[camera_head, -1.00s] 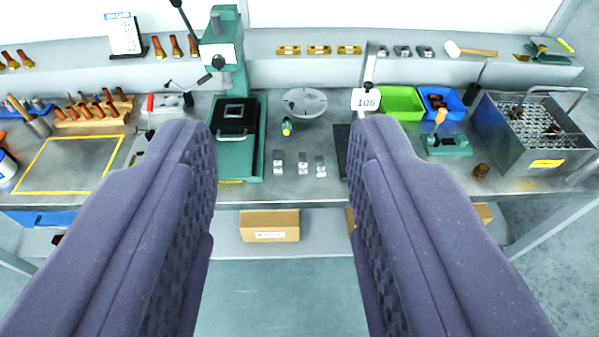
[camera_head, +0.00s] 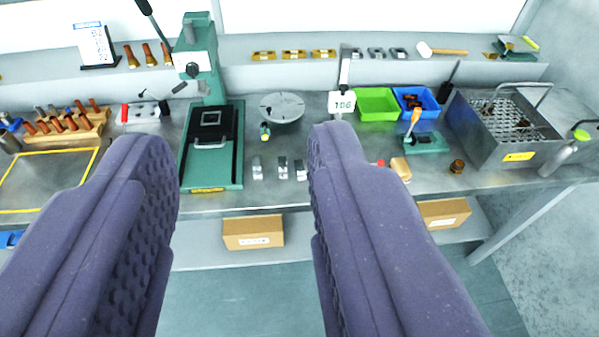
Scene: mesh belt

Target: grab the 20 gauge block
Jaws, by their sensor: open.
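Three small silvery metal blocks stand in a row on the grey workbench (camera_head: 270,196): a left one (camera_head: 257,168), a middle one (camera_head: 283,169) and a right one (camera_head: 300,170). Their markings are too small to read, so I cannot tell which is the 20 gauge block. My gripper (camera_head: 243,140) is open and empty, with two purple padded fingers. In the picture the blocks show between the fingers, the right one close to the right finger's inner edge. The fingers appear nearer to the camera than the bench.
A green press (camera_head: 211,145) stands left of the blocks, a round grey plate (camera_head: 282,107) behind them. A stand with a 106 sign (camera_head: 342,103), green bin (camera_head: 378,105), blue bin (camera_head: 416,100) and metal basket (camera_head: 510,140) are to the right. Cardboard boxes (camera_head: 253,232) sit below.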

